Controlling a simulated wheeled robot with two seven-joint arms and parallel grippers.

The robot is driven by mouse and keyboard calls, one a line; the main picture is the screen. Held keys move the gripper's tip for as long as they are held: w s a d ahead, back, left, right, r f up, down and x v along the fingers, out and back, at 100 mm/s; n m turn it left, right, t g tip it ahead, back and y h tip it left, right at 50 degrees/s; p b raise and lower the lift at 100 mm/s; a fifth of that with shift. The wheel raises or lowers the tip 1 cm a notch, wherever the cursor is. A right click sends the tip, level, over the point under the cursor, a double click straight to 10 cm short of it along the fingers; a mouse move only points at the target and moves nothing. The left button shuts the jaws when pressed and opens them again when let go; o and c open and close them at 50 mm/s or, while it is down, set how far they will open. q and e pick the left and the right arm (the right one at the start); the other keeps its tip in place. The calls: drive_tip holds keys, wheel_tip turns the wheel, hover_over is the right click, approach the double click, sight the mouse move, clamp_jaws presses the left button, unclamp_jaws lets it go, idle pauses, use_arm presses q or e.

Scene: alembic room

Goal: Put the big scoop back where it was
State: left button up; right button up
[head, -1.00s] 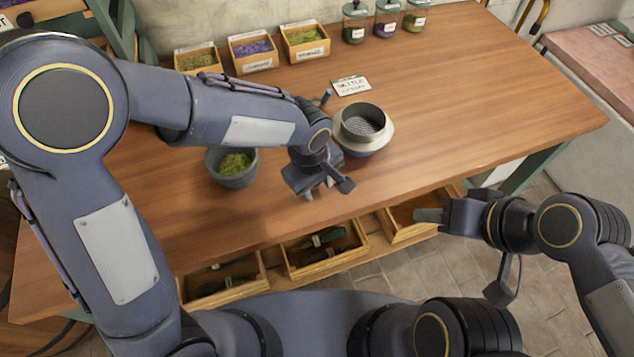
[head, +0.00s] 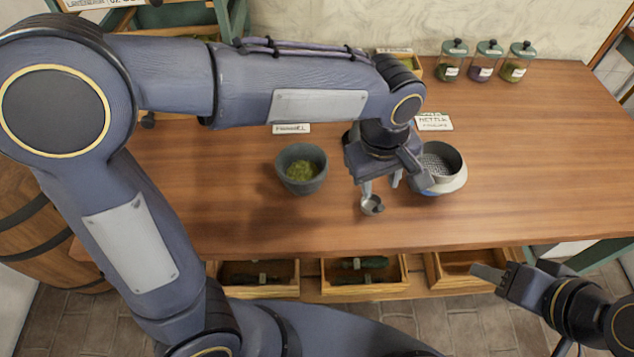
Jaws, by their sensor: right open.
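A small grey metal scoop (head: 372,205) shows just below my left gripper (head: 383,183), between the bowl and the sieve. I cannot tell its size against other scoops. A light grey piece runs from its cup up to the gripper; I cannot tell whether it is the handle or a finger. The gripper's jaws are partly hidden, so its hold is unclear. A dark grey bowl (head: 287,178) with green herb stands left of it. A metal sieve (head: 442,160) sits on a pale round vessel (head: 452,186) to its right. My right gripper (head: 493,275) is open and empty, by the right drawer.
The wooden table (head: 560,150) is clear at right. Open drawers under its front edge hold dark and green items on the left (head: 258,291) and in the middle (head: 325,275); the right drawer (head: 450,265) looks empty. Lidded jars (head: 487,66) and label cards (head: 434,122) stand behind.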

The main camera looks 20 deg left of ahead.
use_arm(q)
drive_tip(key=s+a+r+m+t+h, duration=0.1)
drive_tip(key=s+a, duration=0.2)
drive_tip(key=a, duration=0.5)
drive_tip(key=s+a+r+m+t+h, duration=0.1)
drive_tip(key=s+a, duration=0.1)
drive_tip(key=a, duration=0.6)
drive_tip(key=s+a+f+m+t, duration=0.2)
drive_tip(key=s+a+m, duration=0.1)
drive_tip(key=s, duration=0.4)
drive_tip(key=shift+s+a+t+h, duration=0.3)
drive_tip(key=shift+s+a+t, duration=0.1)
drive_tip(key=shift+a, duration=0.5)
